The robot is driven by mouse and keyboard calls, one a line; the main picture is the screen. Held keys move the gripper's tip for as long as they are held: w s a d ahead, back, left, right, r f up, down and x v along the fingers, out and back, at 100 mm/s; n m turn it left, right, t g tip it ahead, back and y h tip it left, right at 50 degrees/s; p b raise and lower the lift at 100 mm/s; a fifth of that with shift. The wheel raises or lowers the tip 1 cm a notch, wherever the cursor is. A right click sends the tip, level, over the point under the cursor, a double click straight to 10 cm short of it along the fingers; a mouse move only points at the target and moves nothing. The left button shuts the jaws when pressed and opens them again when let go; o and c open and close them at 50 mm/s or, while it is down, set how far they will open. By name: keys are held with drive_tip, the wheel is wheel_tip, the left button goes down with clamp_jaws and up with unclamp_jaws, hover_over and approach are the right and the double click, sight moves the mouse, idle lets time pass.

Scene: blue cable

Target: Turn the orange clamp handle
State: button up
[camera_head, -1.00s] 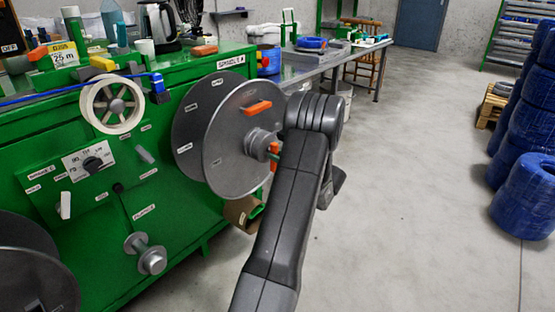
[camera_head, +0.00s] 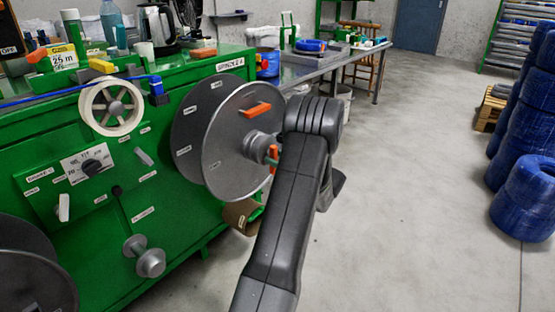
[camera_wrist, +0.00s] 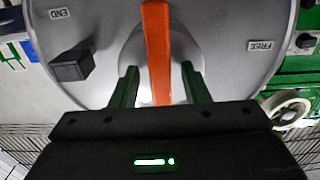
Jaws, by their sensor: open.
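The orange clamp handle (camera_wrist: 157,55) stands upright in the wrist view, over the round grey hub of a grey disc (camera_wrist: 100,75). My gripper (camera_wrist: 157,88) is open, with one green finger on each side of the handle and a visible gap on both sides. In the head view the handle (camera_head: 273,151) shows only as a small orange part at the hub, largely hidden by my arm. A green fingertip of my gripper (camera_head: 271,159) shows beside it. The disc (camera_head: 228,155) carries an orange block (camera_head: 257,109) near its upper edge.
The green machine (camera_head: 200,225) stands behind and left of the disc. A dark block (camera_wrist: 72,66) sticks out from the disc near an END label; a FREE label is at right. Blue coils (camera_head: 525,200) stand far right. The floor between is clear.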

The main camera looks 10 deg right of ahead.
drive_tip(key=p+v, duration=0.2)
drive_tip(key=v, duration=1.1)
drive_tip(key=shift+s+d+p, duration=0.25)
drive_tip(key=shift+s+p, duration=0.05)
drive_tip(key=shift+p, duration=0.05)
drive_tip(key=b+x, duration=0.2)
drive_tip(key=x, duration=1.2)
drive_tip(key=shift+b, duration=0.35)
drive_tip(key=shift+s, duration=0.1)
